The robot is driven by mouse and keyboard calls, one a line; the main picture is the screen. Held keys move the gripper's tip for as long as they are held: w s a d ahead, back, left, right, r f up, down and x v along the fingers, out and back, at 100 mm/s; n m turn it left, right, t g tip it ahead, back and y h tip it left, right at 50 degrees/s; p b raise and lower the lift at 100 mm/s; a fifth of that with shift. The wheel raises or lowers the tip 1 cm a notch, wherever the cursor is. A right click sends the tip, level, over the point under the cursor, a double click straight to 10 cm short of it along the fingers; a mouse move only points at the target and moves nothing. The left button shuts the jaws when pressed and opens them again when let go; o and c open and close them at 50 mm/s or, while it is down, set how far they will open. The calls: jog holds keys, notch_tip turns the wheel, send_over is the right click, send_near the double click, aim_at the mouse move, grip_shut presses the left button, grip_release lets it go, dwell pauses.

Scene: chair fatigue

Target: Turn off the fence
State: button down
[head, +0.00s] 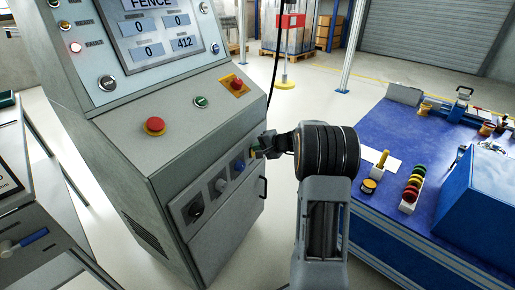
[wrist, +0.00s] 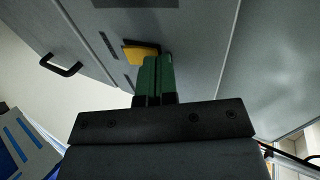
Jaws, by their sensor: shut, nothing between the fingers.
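The grey console (head: 200,125) stands at left centre in the head view, its screen (head: 158,30) headed "FENCE". A row of rotary switches runs along its lower front: a black one (head: 196,209), a light grey one (head: 220,185), a blue one (head: 239,165) and a yellow one at the right end, mostly hidden by my gripper (head: 262,150). In the wrist view my gripper (wrist: 155,62) has its green fingers together with nothing between them. Their tips are at the yellow switch handle (wrist: 140,51), overlapping its edge. I cannot tell whether they touch.
On the console's sloped top are a red button (head: 155,126), a green button (head: 201,101) and a red button on a yellow plate (head: 237,84). A black door handle (wrist: 61,65) sticks out nearby. A blue workbench (head: 385,215) stands right; floor lies between.

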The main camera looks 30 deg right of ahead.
jog(key=shift+r, duration=0.35)
jog(key=p+v, duration=0.2)
jog(key=v, duration=1.1)
jog(key=shift+s+r, duration=0.2)
jog(key=shift+r, duration=0.1)
